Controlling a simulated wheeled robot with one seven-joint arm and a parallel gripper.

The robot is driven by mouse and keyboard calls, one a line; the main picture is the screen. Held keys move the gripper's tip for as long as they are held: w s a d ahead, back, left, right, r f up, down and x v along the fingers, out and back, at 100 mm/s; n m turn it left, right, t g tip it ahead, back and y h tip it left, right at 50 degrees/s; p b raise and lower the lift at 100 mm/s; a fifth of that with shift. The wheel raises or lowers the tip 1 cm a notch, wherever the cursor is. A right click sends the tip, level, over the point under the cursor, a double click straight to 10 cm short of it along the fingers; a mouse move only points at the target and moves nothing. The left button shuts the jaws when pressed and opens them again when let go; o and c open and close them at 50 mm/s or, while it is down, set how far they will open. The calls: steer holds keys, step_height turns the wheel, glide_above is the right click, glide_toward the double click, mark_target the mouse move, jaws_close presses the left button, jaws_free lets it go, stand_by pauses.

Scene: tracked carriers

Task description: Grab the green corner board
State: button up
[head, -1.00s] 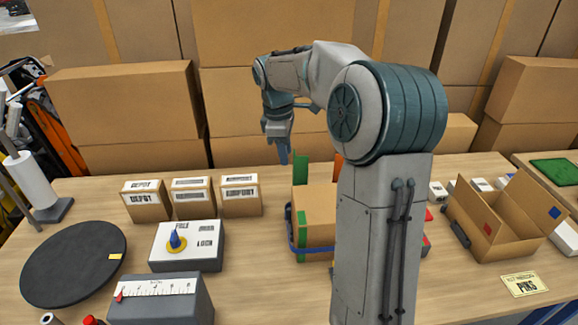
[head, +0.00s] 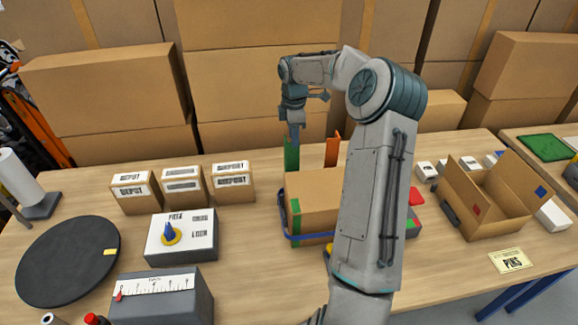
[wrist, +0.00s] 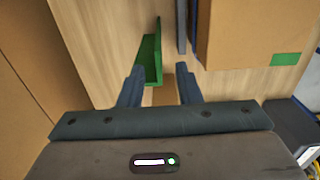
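The green corner board (head: 291,155) stands upright on the table behind the cardboard box at the centre. In the wrist view it is an L-shaped green piece (wrist: 153,62), ahead of my fingers and nearer the left one. My gripper (head: 295,138) is close by it in the head view, pointing down. In the wrist view my two fingers (wrist: 159,88) are apart with nothing held between them. I cannot tell from the head view how deep the fingertips are beside the board.
The cardboard box (head: 315,190) has a green strip on its front corner and a blue band (head: 310,238) round its base. An orange board (head: 332,150) stands right of the green one. Small depot boxes (head: 183,188) stand left; an open carton (head: 490,235) stands right.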

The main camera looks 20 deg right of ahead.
mark_target(291, 154)
steer(key=shift+w+a+f+p, duration=0.1)
steer(key=shift+f+p, duration=0.85)
steer(key=shift+f, duration=1.85)
jaws_close()
